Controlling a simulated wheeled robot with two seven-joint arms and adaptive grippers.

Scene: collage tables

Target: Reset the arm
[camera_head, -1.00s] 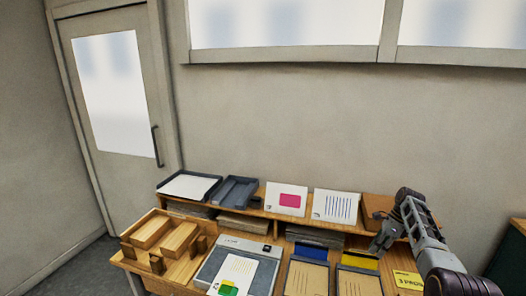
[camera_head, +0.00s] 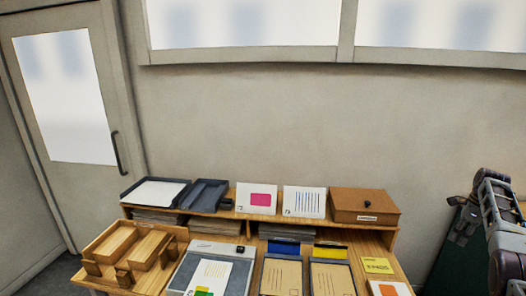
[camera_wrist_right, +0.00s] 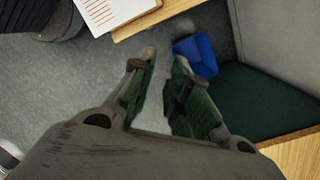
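My right gripper (camera_head: 462,225) is off the right end of the table in the head view, pointing down and partly cut by its own arm at the frame's right edge. In the right wrist view, its two green-padded fingers (camera_wrist_right: 164,62) stand apart with nothing between them, over the grey floor. My left gripper does not show.
The wooden table (camera_head: 395,262) carries a wooden tray (camera_head: 88,266), a paper trimmer (camera_head: 183,277), clipboards, cards and a brown box (camera_head: 364,204) on its shelf. A blue bin (camera_wrist_right: 196,55) stands on the floor beside a dark green surface (camera_wrist_right: 262,105).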

